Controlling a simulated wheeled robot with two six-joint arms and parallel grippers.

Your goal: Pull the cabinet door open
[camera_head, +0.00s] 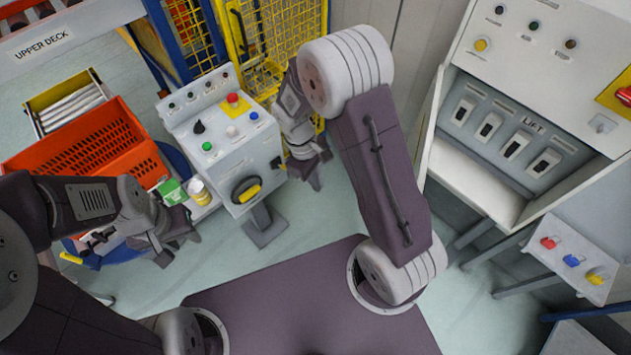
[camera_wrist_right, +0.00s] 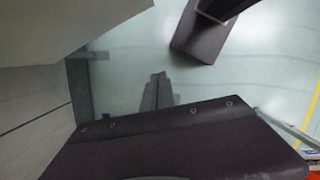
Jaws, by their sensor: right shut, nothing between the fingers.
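A pale grey cabinet (camera_head: 585,40) stands at the right in the head view. Its front has an open recess with several switches under a "LIFT" label. A thin upright panel (camera_head: 431,125) edges the recess on the left; I cannot tell whether it is the door or a side wall. My right gripper (camera_head: 316,178) points down beside the control pedestal, well left of the cabinet and apart from it. Its fingers also show closed together and empty in the right wrist view (camera_wrist_right: 158,92). My left gripper (camera_head: 179,250) is open and empty at the lower left, far from the cabinet.
A control pedestal (camera_head: 222,150) with buttons and a yellow-marked handle stands close to my right gripper. An orange tote (camera_head: 85,145), a green box (camera_head: 172,192) and a white jar (camera_head: 199,192) are near my left gripper. Yellow mesh (camera_head: 270,35) stands behind. A small button box (camera_head: 575,258) is below the cabinet.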

